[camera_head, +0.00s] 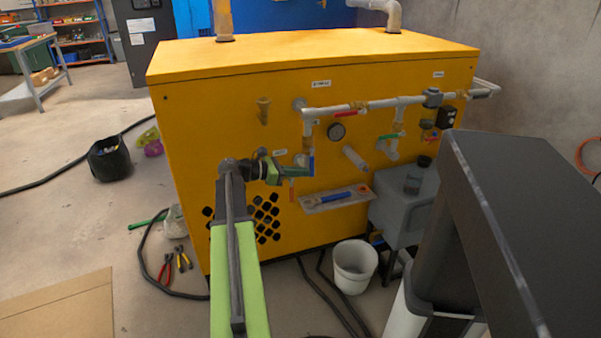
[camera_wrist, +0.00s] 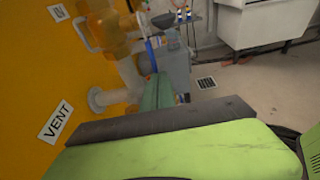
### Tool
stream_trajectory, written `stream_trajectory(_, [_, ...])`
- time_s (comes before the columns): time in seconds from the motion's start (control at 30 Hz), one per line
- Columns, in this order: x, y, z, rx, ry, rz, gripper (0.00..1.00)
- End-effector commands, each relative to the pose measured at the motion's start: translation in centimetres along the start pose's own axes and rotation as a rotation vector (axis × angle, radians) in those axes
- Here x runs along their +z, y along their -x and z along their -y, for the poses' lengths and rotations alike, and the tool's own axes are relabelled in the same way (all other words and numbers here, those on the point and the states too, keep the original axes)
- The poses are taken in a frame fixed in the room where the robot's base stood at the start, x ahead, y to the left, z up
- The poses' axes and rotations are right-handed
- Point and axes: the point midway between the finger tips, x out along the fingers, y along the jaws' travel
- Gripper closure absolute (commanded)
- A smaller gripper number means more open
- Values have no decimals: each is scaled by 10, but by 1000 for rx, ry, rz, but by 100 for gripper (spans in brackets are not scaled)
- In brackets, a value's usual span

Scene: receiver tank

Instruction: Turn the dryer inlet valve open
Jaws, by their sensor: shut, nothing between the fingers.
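Several lever valves sit on the pipework on the front of the yellow cabinet (camera_head: 190,130). One has a red handle (camera_head: 350,113) along the upper pipe, one a blue handle (camera_head: 311,163) pointing down, one a green handle (camera_head: 388,136). The labels in the head view are too small to read, so I cannot tell which is the dryer inlet valve. My gripper (camera_head: 280,172) is shut and empty, just left of the blue handle. An orange-red handle (camera_head: 292,190) hangs just below it. The wrist view shows a VENT label (camera_wrist: 57,118) and the blue handle (camera_wrist: 150,47) beyond my gripper.
A shelf with a blue-handled tool (camera_head: 337,197) juts out below the pipes. A grey tank (camera_head: 400,215) and a white bucket (camera_head: 355,265) stand at the front right. Hoses, pliers (camera_head: 183,257) and a black bag (camera_head: 110,158) lie on the floor at left.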

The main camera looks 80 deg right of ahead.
Motion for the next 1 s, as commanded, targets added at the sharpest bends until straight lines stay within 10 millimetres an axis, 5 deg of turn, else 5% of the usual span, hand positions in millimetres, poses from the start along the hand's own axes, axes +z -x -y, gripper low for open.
stream_trajectory(0.5, [-29, 118, 5, 13, 3, 7, 100])
stream_trajectory(1.0, [-33, 133, 5, 15, 3, 8, 100])
